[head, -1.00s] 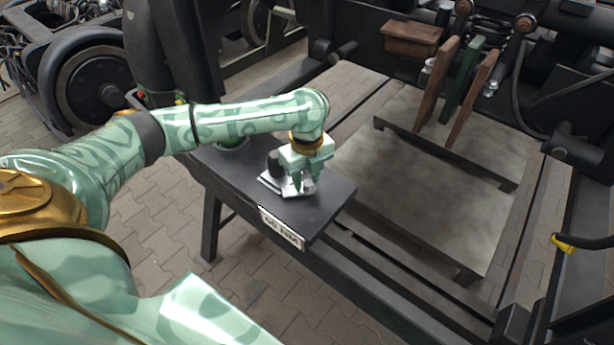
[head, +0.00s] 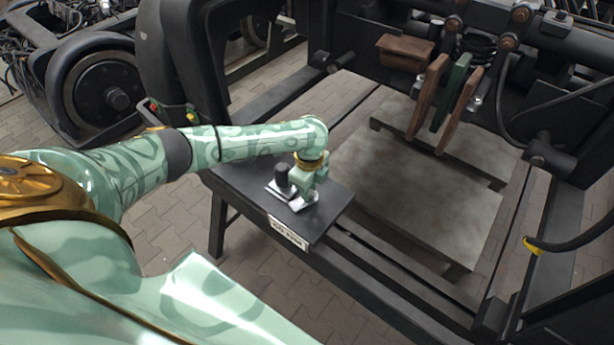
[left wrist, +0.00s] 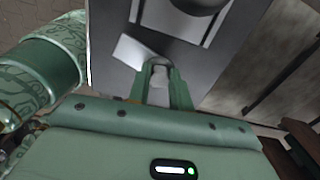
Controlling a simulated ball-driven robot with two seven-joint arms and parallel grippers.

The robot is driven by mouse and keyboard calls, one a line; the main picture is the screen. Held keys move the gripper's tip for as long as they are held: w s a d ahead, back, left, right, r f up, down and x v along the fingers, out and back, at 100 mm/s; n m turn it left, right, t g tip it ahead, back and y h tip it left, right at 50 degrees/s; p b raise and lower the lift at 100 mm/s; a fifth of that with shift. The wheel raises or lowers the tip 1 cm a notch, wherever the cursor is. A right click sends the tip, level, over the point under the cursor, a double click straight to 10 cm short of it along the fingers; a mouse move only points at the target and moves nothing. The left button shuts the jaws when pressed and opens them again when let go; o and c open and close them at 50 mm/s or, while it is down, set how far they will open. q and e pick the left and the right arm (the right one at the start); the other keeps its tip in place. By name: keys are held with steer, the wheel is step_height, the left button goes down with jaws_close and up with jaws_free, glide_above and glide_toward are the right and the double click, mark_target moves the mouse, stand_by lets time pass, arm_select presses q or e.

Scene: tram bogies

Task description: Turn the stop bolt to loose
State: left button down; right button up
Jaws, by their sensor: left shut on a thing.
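My left gripper (head: 306,192) points down over a dark side table (head: 325,215). Its fingers are shut on a small pale grey metal piece, seemingly the stop bolt (left wrist: 159,76), at a bright metal plate. In the head view the gripper largely hides this piece. A black upright cylinder (head: 282,176) stands on a metal base beside the gripper; its dark round end shows at the top of the left wrist view (left wrist: 200,4). My right gripper is not in view.
A small white label (head: 288,232) sits on the table's front edge; its lettering is hard to read. A grey slab (head: 430,205) lies right of the table. Brown and green upright plates (head: 455,90) hang behind it. A yellow-ended black bar (head: 535,246) is at right.

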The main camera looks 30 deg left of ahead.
arm_select(q)
steer(key=n+p, duration=0.3)
steer(key=p, duration=0.1)
steer(key=n+p, duration=0.2)
steer(key=shift+s+d+r+n+p, duration=0.1)
steer(key=shift+s+r+n+p, duration=0.05)
steer(key=shift+r+n+p, duration=0.15)
steer(key=n+p, duration=0.2)
steer(key=shift+f+n, duration=0.1)
steer(key=shift+n, duration=0.3)
steer(key=n+p, duration=0.1)
steer(key=n, duration=0.1)
steer(key=shift+n+p, duration=0.35)
steer(key=shift+n, duration=0.05)
steer(key=n, duration=0.1)
steer(key=n+p, duration=0.1)
steer(key=shift+s+d+f+n, duration=0.1)
steer(key=shift+d+n, duration=0.05)
steer(key=shift+n, duration=0.15)
steer(key=n+p, duration=0.1)
steer(key=n, duration=0.2)
steer(key=shift+n, duration=0.3)
steer(key=n, duration=0.3)
steer(key=shift+d+n, duration=0.1)
steer(key=shift+n, duration=1.8)
steer(key=c, duration=1.3)
jaws_free()
